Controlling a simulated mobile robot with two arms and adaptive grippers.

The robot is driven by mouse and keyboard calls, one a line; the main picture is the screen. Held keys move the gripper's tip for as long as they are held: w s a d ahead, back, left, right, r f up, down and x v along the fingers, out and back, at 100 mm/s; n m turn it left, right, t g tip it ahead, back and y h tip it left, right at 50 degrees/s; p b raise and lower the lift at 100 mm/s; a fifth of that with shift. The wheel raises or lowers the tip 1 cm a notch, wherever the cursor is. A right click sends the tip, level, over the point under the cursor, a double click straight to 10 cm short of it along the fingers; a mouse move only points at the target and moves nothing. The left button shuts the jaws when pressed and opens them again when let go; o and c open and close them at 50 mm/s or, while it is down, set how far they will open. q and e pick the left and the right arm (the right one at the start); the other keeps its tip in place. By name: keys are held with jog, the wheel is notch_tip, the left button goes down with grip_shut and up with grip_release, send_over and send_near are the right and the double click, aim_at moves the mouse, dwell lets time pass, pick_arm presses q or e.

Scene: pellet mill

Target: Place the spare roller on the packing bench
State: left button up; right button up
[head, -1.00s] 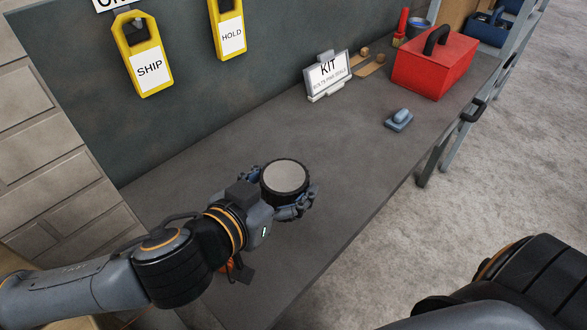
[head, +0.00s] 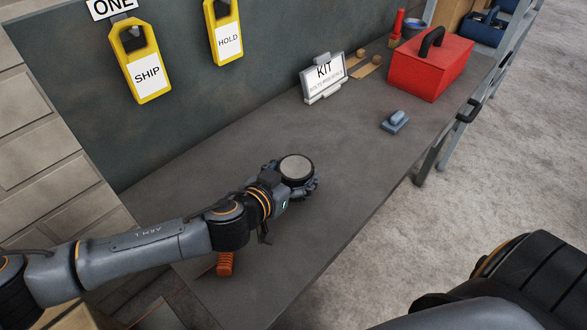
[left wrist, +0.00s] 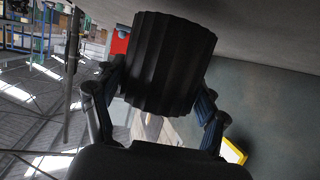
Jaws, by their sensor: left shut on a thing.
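The spare roller (head: 296,167) is a short dark cylinder with a pale grey round top. My left gripper (head: 297,181) is shut around its sides and holds it upright over the packing bench (head: 215,165). In the left wrist view the roller (left wrist: 168,62) shows its black ribbed side between the two fingers (left wrist: 155,118). Whether its underside touches the bench top is hidden by the gripper. My right gripper is not in view.
An orange-handled thing (head: 225,263) lies near the bench's front left. A blue-grey object (head: 395,121), a KIT sign (head: 324,78) and a red toolbox (head: 430,68) stand farther right. SHIP (head: 147,72) and HOLD (head: 228,40) tags hang on the wall. The bench middle is clear.

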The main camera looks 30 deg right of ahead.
pick_arm(q)
jog(key=shift+f, duration=0.95)
jog(key=shift+f, duration=0.15)
jog(key=o, duration=1.8)
jog(key=shift+s+f, duration=0.1)
jog(key=shift+f, duration=0.05)
jog(key=v, duration=1.2)
jog(key=shift+s+b, duration=0.1)
jog(key=shift+b, duration=0.2)
